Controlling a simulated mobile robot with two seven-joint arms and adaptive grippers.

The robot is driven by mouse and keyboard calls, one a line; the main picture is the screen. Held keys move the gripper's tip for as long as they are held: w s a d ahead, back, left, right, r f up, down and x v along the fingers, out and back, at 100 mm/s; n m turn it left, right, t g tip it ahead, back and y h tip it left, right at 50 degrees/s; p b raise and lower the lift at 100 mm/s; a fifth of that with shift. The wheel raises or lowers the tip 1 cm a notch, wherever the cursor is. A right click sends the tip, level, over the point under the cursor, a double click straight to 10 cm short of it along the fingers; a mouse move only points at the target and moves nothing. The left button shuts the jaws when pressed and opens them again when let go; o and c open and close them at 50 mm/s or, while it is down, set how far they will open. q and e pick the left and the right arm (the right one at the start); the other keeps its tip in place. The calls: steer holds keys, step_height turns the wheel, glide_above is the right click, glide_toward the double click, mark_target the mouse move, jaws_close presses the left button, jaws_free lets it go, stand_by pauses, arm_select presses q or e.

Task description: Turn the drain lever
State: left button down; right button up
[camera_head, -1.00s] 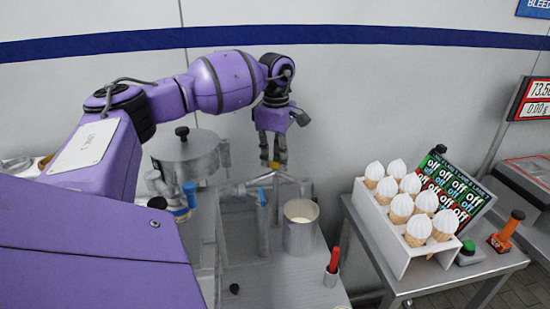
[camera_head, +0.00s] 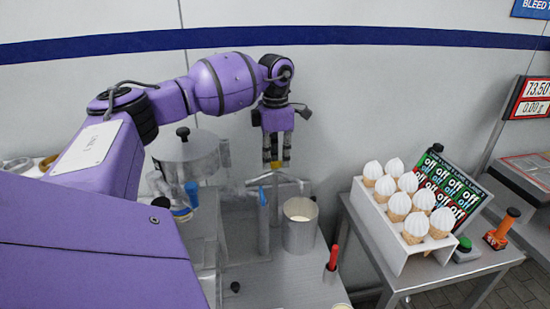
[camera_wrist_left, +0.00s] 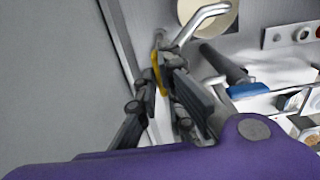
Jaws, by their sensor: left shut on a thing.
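My left gripper (camera_head: 276,163) points straight down above the metal pipework. It is shut on a small yellow piece (camera_head: 275,164), which I take to be the drain lever. In the left wrist view the yellow lever (camera_wrist_left: 158,72) stands between the dark fingers of the left gripper (camera_wrist_left: 165,68). Its lower part is hidden by the fingers. A second, blue-tipped lever (camera_head: 262,196) stands on a pipe in front, apart from the gripper. My right gripper is not in view.
A metal pot (camera_head: 299,228) stands right of the pipe, and a lidded metal vessel (camera_head: 186,155) stands to the left. A red-handled tool (camera_head: 333,258) is near the bench edge. Ice cream cones (camera_head: 405,205) stand in a white rack on the right-hand table.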

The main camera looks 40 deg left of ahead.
mark_target(275, 162)
arm_select(q)
steer(key=shift+r, duration=0.1)
steer(key=c, duration=1.9)
jaws_free()
steer(key=shift+o, duration=0.2)
step_height(275, 162, up, 12)
